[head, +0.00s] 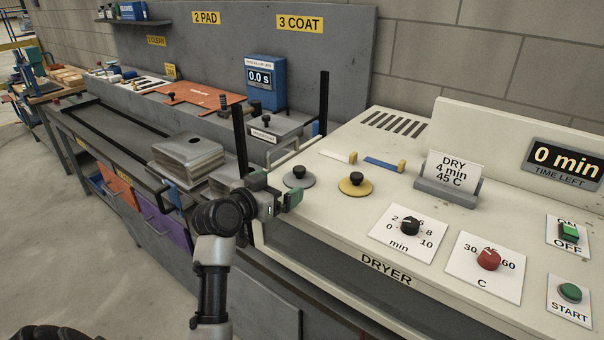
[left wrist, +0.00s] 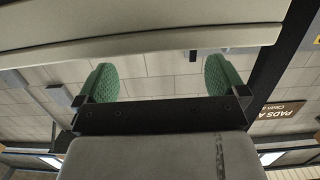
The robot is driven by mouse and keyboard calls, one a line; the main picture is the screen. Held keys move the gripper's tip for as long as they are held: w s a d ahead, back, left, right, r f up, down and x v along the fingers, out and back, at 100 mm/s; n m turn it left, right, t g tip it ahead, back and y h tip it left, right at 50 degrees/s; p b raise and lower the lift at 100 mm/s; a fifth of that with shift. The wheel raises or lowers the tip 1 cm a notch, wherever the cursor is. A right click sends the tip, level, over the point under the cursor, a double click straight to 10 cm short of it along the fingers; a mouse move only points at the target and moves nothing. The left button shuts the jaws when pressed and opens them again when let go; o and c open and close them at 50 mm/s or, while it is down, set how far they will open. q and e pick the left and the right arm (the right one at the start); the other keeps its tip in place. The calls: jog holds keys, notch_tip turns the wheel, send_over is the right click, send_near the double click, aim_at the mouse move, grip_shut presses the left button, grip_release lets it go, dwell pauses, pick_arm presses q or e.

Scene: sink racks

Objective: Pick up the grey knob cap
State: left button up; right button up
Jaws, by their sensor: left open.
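The grey knob cap (head: 299,181), a flat grey disc with a black knob on top, sits on the cream dryer top (head: 322,214) near its left end. My left gripper (head: 277,192) is just left of and in front of the cap in the head view, at the dryer's left front edge. Its green fingers are apart, and it looks empty. In the left wrist view the fingers (left wrist: 162,80) are spread, with only wall and a pale edge beyond them; the cap does not show there. My right gripper is not in view.
A yellow cap with a black knob (head: 356,185) sits right of the grey one. Behind are a white strip (head: 338,156), a blue strip (head: 381,164) and the DRY sign (head: 450,176). Dials and buttons fill the right side. A black post (head: 241,145) stands left.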

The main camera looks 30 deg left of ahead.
aim_at(295, 172)
pick_arm(q)
jog(key=shift+w+f, duration=0.1)
jog(key=shift+w, duration=1)
jog(key=shift+w+f, duration=0.1)
jog(key=shift+w, duration=0.25)
jog(key=w+p, duration=0.2)
jog(key=w, duration=0.2)
jog(key=shift+w, duration=0.1)
jog(key=shift+w+f, duration=0.1)
jog(key=shift+w, duration=0.45)
jog(key=shift+s, duration=0.1)
jog(key=c, duration=0.8)
jog(key=shift+o, duration=0.2)
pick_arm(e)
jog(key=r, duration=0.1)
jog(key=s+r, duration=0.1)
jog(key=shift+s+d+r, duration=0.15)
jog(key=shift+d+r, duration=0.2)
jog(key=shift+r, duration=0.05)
